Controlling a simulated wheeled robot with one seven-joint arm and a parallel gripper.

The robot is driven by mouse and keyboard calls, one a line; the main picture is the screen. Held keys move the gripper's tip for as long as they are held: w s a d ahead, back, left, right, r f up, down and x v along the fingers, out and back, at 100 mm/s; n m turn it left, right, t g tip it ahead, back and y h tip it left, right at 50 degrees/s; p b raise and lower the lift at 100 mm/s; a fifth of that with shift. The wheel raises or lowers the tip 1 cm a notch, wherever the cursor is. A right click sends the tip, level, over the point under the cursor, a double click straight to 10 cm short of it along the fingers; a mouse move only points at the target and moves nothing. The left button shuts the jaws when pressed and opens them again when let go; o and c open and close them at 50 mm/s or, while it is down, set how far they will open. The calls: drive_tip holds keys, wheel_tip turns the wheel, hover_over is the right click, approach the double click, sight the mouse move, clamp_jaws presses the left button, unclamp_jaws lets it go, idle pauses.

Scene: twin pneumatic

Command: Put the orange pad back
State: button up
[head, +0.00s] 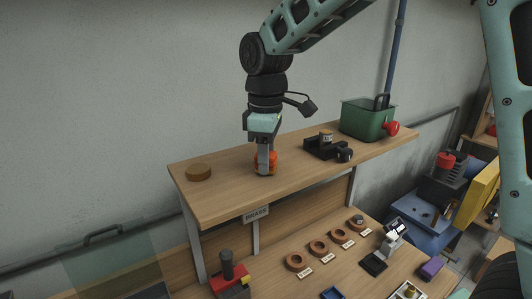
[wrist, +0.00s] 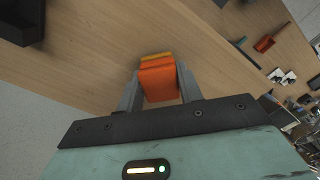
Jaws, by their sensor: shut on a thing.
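The orange pad (head: 271,162) is on or just above the wooden upper shelf, between the fingers of my gripper (head: 264,168). In the wrist view the orange pad (wrist: 159,80) shows as an orange block with a yellower layer at its far side, and the gripper's two grey fingers (wrist: 160,90) press on it from left and right. My gripper points down and is shut on the pad. I cannot tell whether the pad's underside touches the shelf.
The upper shelf (head: 225,198) holds a round wooden disc (head: 198,172) to the left, a black fixture (head: 322,149) to the right and a green bin (head: 367,121) farther right. Bare shelf lies between the disc and my gripper. Several copper-coloured rings (head: 319,247) lie on the bench below.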

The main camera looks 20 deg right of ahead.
drive_tip(key=shift+f, duration=0.2)
drive_tip(key=shift+f, duration=0.2)
drive_tip(key=o, duration=0.9)
drive_tip(key=shift+r, duration=0.1)
wheel_tip(320, 180, up, 12)
drive_tip(key=b, duration=0.3)
drive_tip(key=s+a+f+m, duration=0.1)
drive_tip(key=s+a+f, duration=0.7)
drive_tip(key=s+f, duration=0.4)
drive_tip(key=s+f+m, duration=0.1)
drive_tip(key=s+f, duration=0.2)
drive_tip(key=s, duration=0.1)
drive_tip(key=s+d+f, duration=0.1)
drive_tip(key=s+f, duration=0.1)
drive_tip(key=s, duration=0.3)
drive_tip(key=s+f+m, duration=0.1)
drive_tip(key=s+f, duration=0.2)
drive_tip(key=s, duration=0.2)
drive_tip(key=shift+d+f+m+y, duration=0.3)
drive_tip(key=shift+f, duration=0.05)
